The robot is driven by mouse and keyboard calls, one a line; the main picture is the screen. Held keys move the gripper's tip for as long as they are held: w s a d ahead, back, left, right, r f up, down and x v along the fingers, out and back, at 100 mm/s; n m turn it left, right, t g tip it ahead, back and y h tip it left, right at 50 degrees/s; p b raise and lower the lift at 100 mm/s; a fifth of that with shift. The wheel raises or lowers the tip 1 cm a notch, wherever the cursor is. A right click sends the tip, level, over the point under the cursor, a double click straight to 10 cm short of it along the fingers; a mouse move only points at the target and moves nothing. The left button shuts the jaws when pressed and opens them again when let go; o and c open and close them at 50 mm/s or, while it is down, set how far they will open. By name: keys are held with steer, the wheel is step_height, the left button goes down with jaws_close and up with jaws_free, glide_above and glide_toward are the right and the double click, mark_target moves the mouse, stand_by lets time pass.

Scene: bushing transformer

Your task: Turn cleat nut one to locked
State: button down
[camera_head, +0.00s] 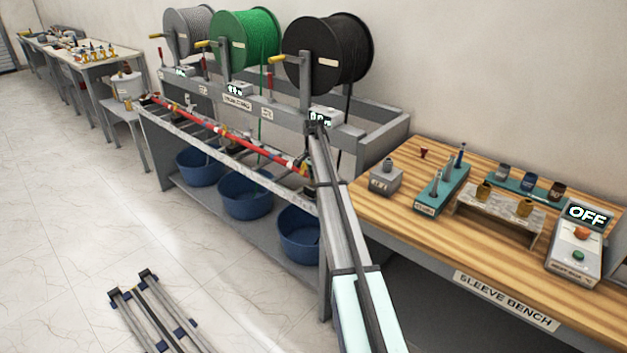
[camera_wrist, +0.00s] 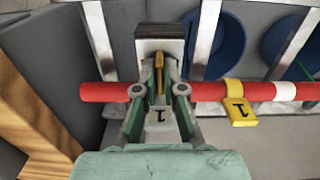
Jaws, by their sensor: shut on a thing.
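In the wrist view, my gripper (camera_wrist: 160,80) reaches in from the bottom, with a finger on either side of a narrow yellow piece. This appears to be cleat nut one (camera_wrist: 159,66), and the gripper is shut on it. The piece stands lengthwise in the picture, across the line of the red bar (camera_wrist: 105,92). A pale plate marked 1 (camera_wrist: 160,118) shows between the fingers. The fingers hide much of the cleat, and I cannot read a locked mark. In the head view the red, banded bar (camera_head: 215,127) runs along the rack; the nut there is too small to make out.
A yellow tag marked 1 (camera_wrist: 240,113) hangs on the bar right of my gripper. Blue tubs (camera_head: 247,194) sit below the rack, and cable reels (camera_head: 328,53) stand above. The wooden sleeve bench (camera_head: 400,205) is close on the right.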

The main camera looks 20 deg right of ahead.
steer(key=shift+m, duration=0.3)
steer(key=c, duration=1.6)
jaws_free()
steer(key=shift+o, duration=0.2)
step_height(320, 180, up, 12)
